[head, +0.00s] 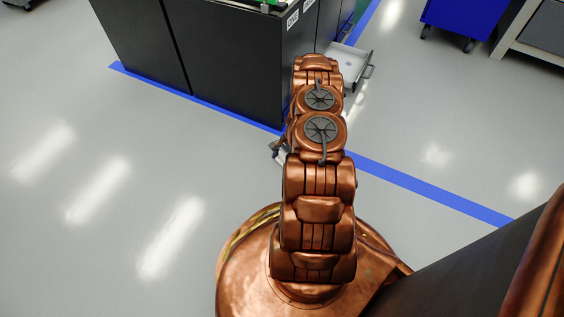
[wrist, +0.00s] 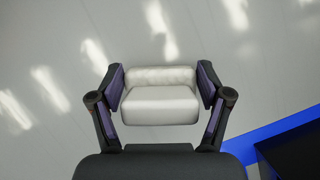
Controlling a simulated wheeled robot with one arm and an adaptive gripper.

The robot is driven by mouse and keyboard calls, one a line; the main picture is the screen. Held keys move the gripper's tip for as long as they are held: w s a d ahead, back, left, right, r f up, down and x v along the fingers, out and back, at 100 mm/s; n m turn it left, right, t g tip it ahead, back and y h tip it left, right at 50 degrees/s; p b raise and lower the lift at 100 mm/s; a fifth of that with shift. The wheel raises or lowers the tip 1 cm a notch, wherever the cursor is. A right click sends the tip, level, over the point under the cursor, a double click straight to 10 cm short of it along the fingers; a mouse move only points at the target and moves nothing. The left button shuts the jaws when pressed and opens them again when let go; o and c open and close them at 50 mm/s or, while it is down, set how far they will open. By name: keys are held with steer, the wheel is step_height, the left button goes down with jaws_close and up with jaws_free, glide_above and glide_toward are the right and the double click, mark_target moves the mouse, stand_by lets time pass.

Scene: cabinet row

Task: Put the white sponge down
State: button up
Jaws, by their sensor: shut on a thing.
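In the wrist view the white sponge (wrist: 160,105) is a pale, soft-looking block. It sits between the two dark fingers of my gripper (wrist: 161,74), with purple pads at its left and right sides. My gripper is shut on it. Grey floor shows behind the sponge, and I see no surface touching it. In the head view my copper arm hides most of the gripper, and I cannot make out the sponge clearly.
A black cabinet (head: 235,60) stands ahead, with an open pale drawer (head: 344,66) on its right side. Blue tape (head: 425,187) runs along the floor. A blue cart (head: 463,16) is at the upper right. The floor at left is clear.

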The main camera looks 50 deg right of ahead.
steer(key=shift+f, duration=0.1)
steer(key=o, duration=1.4)
